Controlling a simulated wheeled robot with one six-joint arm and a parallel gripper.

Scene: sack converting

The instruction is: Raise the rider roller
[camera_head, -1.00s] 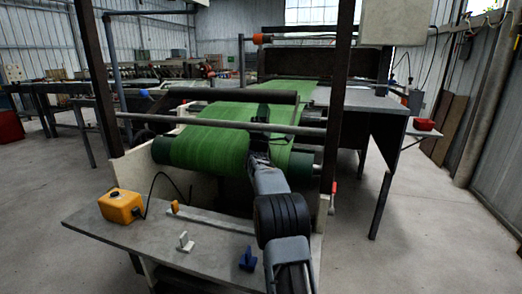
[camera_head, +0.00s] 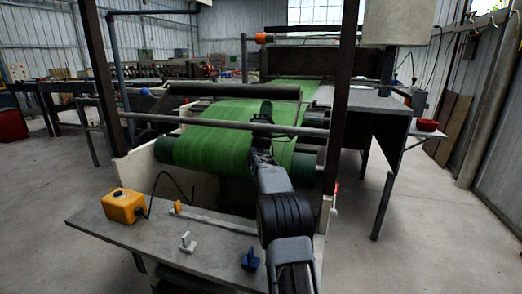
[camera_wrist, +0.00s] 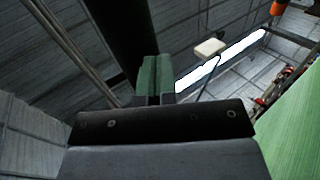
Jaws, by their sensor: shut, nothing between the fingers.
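The rider roller (camera_head: 235,91) is a dark cylinder lying across the machine above the green web (camera_head: 225,135). A blue knob (camera_head: 145,92) sits beside the roller's left end.
A grey crossbar (camera_head: 215,122) spans the dark uprights in front of the roller. The front shelf (camera_head: 215,250) carries a yellow box (camera_head: 124,206), a white block (camera_head: 187,242) and a blue block (camera_head: 250,259). The floor at right (camera_head: 440,225) is clear.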

